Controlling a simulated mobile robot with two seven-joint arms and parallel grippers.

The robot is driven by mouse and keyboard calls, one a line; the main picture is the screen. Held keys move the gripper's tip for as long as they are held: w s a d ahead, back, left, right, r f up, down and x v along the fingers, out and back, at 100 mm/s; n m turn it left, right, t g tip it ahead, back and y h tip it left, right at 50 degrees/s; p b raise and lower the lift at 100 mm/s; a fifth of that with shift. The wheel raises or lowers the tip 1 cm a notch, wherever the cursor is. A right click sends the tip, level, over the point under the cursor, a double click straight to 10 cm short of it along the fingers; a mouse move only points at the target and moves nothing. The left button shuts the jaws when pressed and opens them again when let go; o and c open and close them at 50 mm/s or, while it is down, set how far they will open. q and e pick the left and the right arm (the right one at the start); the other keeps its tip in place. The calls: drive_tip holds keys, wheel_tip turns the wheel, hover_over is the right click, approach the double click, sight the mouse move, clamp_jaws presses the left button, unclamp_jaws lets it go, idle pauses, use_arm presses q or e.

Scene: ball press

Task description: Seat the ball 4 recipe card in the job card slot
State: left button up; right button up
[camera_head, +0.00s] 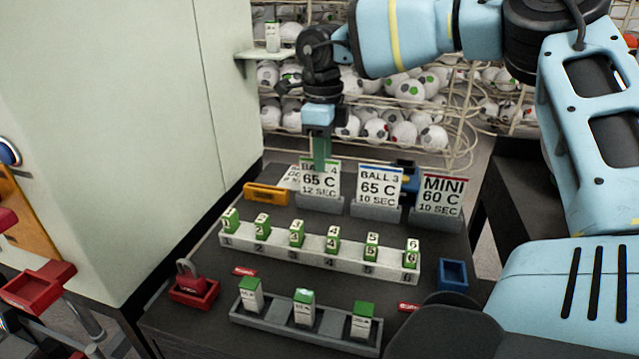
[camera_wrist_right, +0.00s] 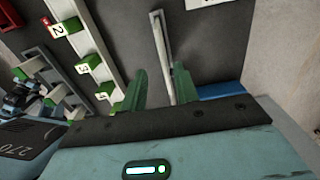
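The ball 4 recipe card (camera_head: 319,186) is white with a green top and reads 65 C, 12 SEC. It stands upright in a grey holder (camera_head: 318,204) at the back of the dark table. My right gripper (camera_head: 320,168) points down at its top edge. In the right wrist view, the green fingers (camera_wrist_right: 162,88) are apart, with the thin card edge (camera_wrist_right: 163,50) between them and gaps visible beside it. My left gripper is not in view. I cannot tell which fixture is the job card slot.
BALL 3 (camera_head: 379,187) and MINI (camera_head: 441,196) cards stand to the right. A numbered rack (camera_head: 318,257) and grey tray (camera_head: 305,332) lie in front. A pale cabinet (camera_head: 130,120) borders the left.

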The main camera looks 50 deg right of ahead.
sight(319, 184)
drive_tip(key=f, duration=0.2)
drive_tip(key=w+f, duration=0.1)
drive_tip(key=f, duration=0.1)
drive_tip(key=shift+d, duration=0.1)
drive_tip(key=shift+f, duration=0.5)
clamp_jaws()
